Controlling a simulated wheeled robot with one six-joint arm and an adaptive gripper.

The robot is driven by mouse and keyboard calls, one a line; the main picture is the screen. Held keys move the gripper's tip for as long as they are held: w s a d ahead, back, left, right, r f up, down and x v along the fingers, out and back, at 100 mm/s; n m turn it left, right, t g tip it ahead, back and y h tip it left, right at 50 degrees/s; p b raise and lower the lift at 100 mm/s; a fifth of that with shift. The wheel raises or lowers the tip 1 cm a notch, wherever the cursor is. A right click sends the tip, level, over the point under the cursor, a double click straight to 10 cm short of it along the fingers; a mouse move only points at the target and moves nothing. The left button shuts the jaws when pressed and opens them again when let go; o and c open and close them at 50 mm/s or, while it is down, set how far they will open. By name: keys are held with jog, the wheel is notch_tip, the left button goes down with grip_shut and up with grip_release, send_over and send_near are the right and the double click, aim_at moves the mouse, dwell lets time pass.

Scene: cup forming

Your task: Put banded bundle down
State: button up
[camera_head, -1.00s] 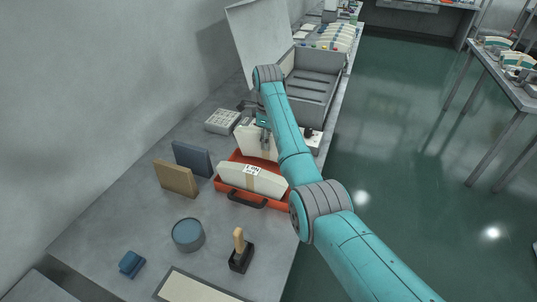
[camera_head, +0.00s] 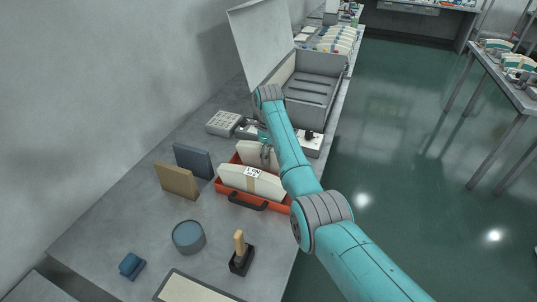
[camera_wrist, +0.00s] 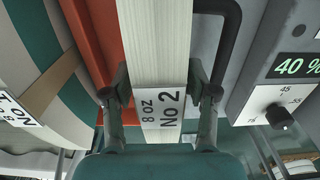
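A pale banded bundle (camera_head: 250,155) stands on edge at the back of the red tray (camera_head: 284,208), partly hidden by my arm. The wrist view shows its top edge (camera_wrist: 155,40) and a label reading "8 OZ No 2". My gripper (camera_wrist: 160,92) has a finger against each side of it and appears shut on it; in the head view the gripper (camera_head: 266,150) is over the tray. A second pale bundle (camera_head: 235,179) with a tan band and a label stands at the tray's front. Its side shows at left in the wrist view (camera_wrist: 50,45).
A control box (camera_head: 311,143) with a knob and a "40 %" display stands close behind the tray. A grey open bin (camera_head: 312,100) is farther back. Blue-grey and tan blocks (camera_head: 177,180), a round blue tin (camera_head: 188,237) and a wooden-handled stamp (camera_head: 240,250) stand left and front.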

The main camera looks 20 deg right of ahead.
notch_tip(320, 180, up, 12)
jog(key=shift+r, duration=0.15)
dwell(0.7)
dwell(0.8)
